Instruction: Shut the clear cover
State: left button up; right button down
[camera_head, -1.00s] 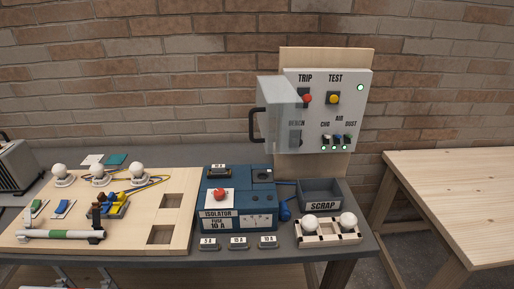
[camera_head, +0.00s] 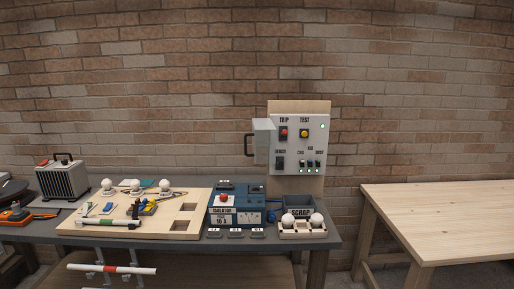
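The clear cover (camera_head: 263,141) is a see-through, greyish box-shaped lid with a black handle (camera_head: 248,148) on its left side. It stands swung open at the left side of the white control panel (camera_head: 318,145), sticking out toward me. The panel's red TRIP button (camera_head: 283,132), yellow TEST button (camera_head: 304,133) and black BENCH switch (camera_head: 280,162) show uncovered. The panel is fixed to a wooden board behind the bench. Neither of my grippers is in view.
Below the panel, the grey bench (camera_head: 272,243) holds the blue isolator box (camera_head: 236,217), the SCRAP tray (camera_head: 290,209), a bulb rack (camera_head: 302,231) and a wooden wiring board (camera_head: 170,229). A bare wooden table (camera_head: 440,215) stands to the right. Air before the panel is clear.

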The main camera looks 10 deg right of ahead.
aim_at(254, 136)
jog(key=u, duration=0.65)
jog(key=i, duration=1.3)
jog(key=z, duration=1.05)
jog(key=i, duration=0.45)
jog(key=z, duration=0.55)
